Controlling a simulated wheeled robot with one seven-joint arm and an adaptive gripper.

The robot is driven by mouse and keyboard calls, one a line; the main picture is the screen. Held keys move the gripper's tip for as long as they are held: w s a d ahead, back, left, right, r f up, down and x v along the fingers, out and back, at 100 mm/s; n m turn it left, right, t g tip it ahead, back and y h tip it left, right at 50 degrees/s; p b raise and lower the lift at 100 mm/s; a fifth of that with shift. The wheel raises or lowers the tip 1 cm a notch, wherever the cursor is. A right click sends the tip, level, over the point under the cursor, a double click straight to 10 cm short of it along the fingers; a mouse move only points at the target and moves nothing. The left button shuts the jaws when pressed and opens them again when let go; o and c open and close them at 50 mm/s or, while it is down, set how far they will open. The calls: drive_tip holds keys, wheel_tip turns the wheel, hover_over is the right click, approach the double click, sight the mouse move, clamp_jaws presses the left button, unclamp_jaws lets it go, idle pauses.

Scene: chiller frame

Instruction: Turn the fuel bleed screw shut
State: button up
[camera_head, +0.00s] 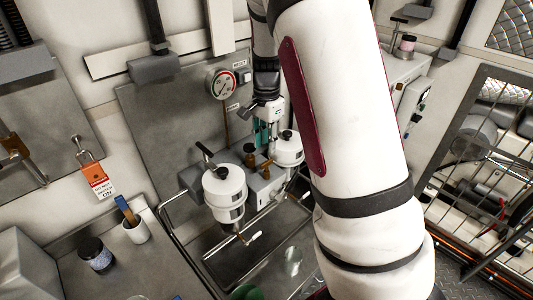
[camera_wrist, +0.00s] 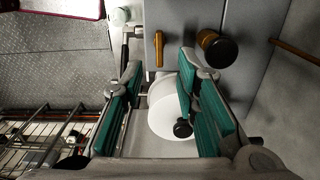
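The fuel filter assembly has a white canister (camera_head: 224,190) at left and another white canister (camera_head: 289,150) at right. A black knob (camera_head: 222,173) tops the left one and a black knob (camera_head: 286,134) tops the right one. Brass fittings (camera_head: 265,165) sit between them. The wrist view shows a white canister (camera_wrist: 165,105), a black knob (camera_wrist: 182,128), a brass bar handle (camera_wrist: 158,48) and a brass knob with a dark top (camera_wrist: 215,47). I cannot tell which is the bleed screw. My gripper (camera_wrist: 155,85) is open, its teal fingers apart over the canister; contact is unclear.
A pressure gauge (camera_head: 223,84) is on the panel behind. A metal tray (camera_head: 235,262) lies below the canisters. A lever handle (camera_head: 205,149) stands beside the left canister. A wire cage (camera_head: 490,150) is at right. My arm hides much of the centre.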

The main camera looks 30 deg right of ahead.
sight(266, 162)
drive_tip(key=shift+r, duration=2.8)
drive_tip(key=s+a+r+n+t+y, duration=0.1)
drive_tip(key=s+a+r+n+t, duration=0.1)
drive_tip(key=s+a+r+n, duration=0.75)
drive_tip(key=s+a+r+n+t, duration=0.1)
drive_tip(key=s+a+n, duration=0.1)
drive_tip(key=s, duration=0.6)
drive_tip(key=s+a+r+n+t+h, duration=0.1)
drive_tip(key=s+a+n+t, duration=0.1)
drive_tip(key=s+n, duration=0.2)
drive_tip(key=s, duration=0.3)
drive_tip(key=shift+s+a+r, duration=0.15)
drive_tip(key=shift+s+r, duration=0.05)
drive_tip(key=shift+s, duration=0.15)
drive_tip(key=shift+a+n, duration=0.1)
drive_tip(key=shift+n, duration=0.15)
